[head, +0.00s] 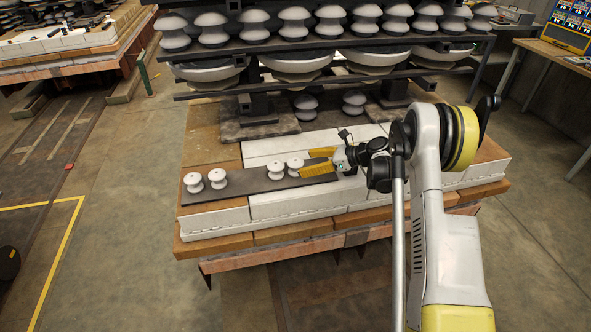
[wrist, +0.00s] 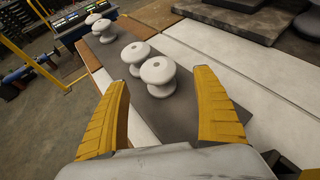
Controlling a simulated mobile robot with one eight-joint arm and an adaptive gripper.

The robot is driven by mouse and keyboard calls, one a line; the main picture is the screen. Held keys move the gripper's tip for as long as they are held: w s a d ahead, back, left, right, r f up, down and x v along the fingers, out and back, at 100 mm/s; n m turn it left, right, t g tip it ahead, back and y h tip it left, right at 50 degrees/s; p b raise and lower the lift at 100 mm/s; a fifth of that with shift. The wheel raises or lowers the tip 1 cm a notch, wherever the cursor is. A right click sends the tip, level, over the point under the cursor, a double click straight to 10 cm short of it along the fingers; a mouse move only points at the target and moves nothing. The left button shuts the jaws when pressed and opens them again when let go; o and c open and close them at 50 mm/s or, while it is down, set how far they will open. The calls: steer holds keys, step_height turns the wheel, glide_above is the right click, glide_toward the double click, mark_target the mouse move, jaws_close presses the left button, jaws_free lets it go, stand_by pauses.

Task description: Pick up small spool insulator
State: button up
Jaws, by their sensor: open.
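Several small white spool insulators stand upright on a dark flat strip (head: 244,188). Two of them form a left pair, one insulator (head: 193,182) and another (head: 218,178). A nearer pair, one insulator (head: 276,169) and another (head: 295,165), stands just left of my gripper (head: 318,161). In the wrist view my gripper (wrist: 170,105) is open, its yellow fingers spread apart and empty. The closest spool insulator (wrist: 158,76) stands just beyond the fingertips, between their lines. A second insulator (wrist: 135,55) is right behind it, slightly left.
White and tan blocks (head: 270,207) form the bench under the strip. Behind stands a rack (head: 330,45) holding rows of grey insulators and large discs. Two grey insulators (head: 305,106) sit below it. The strip's middle is clear.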

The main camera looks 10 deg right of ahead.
mark_target(302, 163)
steer(key=b+x, duration=0.2)
steer(key=x, duration=0.2)
steer(key=shift+a, duration=0.15)
steer(key=shift+w+a, duration=0.2)
steer(key=shift+a, duration=0.1)
steer(key=c, duration=1.5)
